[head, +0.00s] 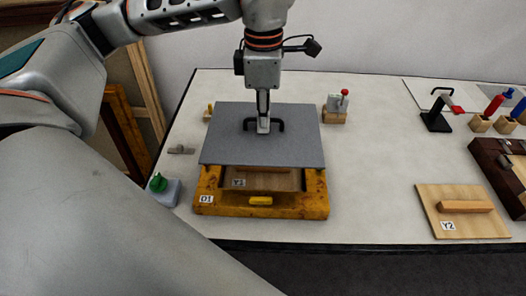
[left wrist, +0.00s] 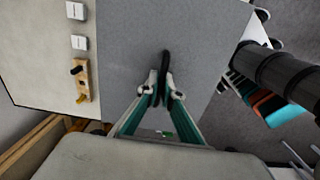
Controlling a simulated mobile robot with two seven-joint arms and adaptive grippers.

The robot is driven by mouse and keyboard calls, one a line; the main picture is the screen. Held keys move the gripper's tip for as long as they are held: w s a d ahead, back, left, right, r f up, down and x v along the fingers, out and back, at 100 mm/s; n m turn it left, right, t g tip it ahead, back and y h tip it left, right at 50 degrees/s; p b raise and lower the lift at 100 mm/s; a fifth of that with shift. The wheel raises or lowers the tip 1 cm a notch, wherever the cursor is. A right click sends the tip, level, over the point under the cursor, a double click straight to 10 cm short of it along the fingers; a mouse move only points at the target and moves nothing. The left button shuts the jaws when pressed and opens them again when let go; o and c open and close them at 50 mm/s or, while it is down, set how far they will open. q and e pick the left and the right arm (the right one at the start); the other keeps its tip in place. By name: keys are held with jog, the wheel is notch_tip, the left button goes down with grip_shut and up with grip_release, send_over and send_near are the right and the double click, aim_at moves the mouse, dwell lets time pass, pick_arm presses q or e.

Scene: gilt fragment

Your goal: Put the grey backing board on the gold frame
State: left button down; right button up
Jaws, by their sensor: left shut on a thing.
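The grey backing board (head: 220,140) is a flat, roughly square sheet with a black handle (head: 281,126) in its middle. My left gripper (head: 263,128) points down and is shut on that handle. The board and handle also show in the left wrist view (left wrist: 200,50), with the left gripper (left wrist: 162,92) closed around the handle. The gold frame (head: 225,209), labelled D1, lies on the table under the board. Its front rail and front side parts show; the board hides its back. I cannot tell whether the board touches the frame. My right gripper is not in view.
A wooden panel (head: 285,182) labelled Y3 lies inside the frame. A green-topped pot (head: 164,190) stands left of it, and a red-knobbed clamp (head: 337,106) right of the board. Panel Y2 (head: 435,195) lies at front right. The table between is clear.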

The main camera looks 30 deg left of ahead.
pick_arm(q)
notch_tip(320, 180, down, 10)
jog(key=shift+f, duration=0.1)
dwell(0.4)
jog(key=shift+f, duration=0.1)
jog(key=shift+f+b, duration=0.3)
jog(key=shift+f, duration=0.05)
jog(key=c, duration=2.4)
grip_release()
jog(key=shift+o, duration=0.8)
jog(key=shift+r+p, duration=0.4)
jog(key=shift+r, duration=0.2)
notch_tip(320, 180, up, 12)
jog(key=shift+f, duration=0.1)
